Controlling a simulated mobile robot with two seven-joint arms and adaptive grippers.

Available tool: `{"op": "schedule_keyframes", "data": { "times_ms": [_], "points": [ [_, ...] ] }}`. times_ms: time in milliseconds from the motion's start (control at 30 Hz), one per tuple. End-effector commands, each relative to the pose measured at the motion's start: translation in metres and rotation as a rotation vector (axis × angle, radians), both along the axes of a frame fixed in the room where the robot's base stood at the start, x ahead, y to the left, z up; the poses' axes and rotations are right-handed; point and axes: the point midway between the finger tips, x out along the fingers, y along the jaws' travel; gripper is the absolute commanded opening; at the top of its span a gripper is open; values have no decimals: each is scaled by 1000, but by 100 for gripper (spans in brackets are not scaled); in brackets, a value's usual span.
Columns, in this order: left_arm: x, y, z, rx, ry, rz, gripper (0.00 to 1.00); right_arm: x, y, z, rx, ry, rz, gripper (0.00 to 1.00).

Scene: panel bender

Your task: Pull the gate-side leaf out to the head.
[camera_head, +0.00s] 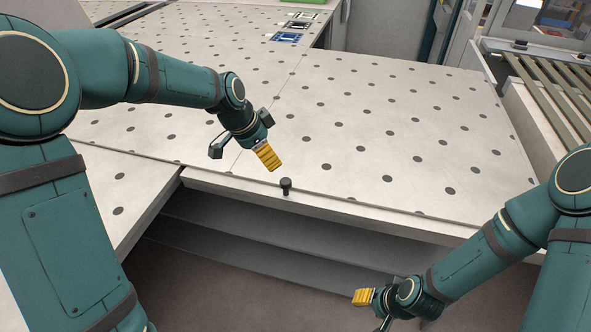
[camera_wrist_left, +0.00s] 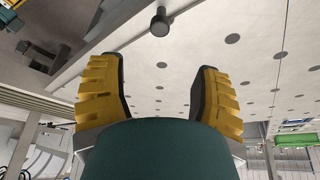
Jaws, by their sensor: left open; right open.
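A pale, dotted table leaf (camera_head: 400,125) fills the centre right of the head view, with a seam along its left side. A dark knob (camera_head: 286,186) stands near its front edge; it also shows at the top of the left wrist view (camera_wrist_left: 160,22). My left gripper (camera_head: 268,156) hangs over the table, up and left of the knob in the head view. In the wrist view its yellow fingers (camera_wrist_left: 157,68) are apart with nothing between them, and the knob lies beyond them. My right gripper (camera_head: 364,297) is low in front of the table, empty, its fingers partly hidden.
Another dotted table section (camera_head: 110,185) lies at the left, jutting forward. Open shelves (camera_head: 250,225) show below the front edge. A roller conveyor (camera_head: 555,90) stands at the right. Small blue and white items (camera_head: 290,36) lie at the back. The leaf's top is otherwise clear.

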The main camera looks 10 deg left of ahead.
Motion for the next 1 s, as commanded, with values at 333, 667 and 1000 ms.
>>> {"op": "schedule_keyframes", "data": {
  "times_ms": [333,667,1000],
  "points": [
    [11,-12,-39,0,3,-3,65,0,0,-3,0,1,0,47],
    [27,-29,-98,0,2,-2,65,0,0,-7,-1,1,0,47],
    [35,-38,-126,0,0,-1,65,0,1,-9,-2,1,0,47]
  ]
}}
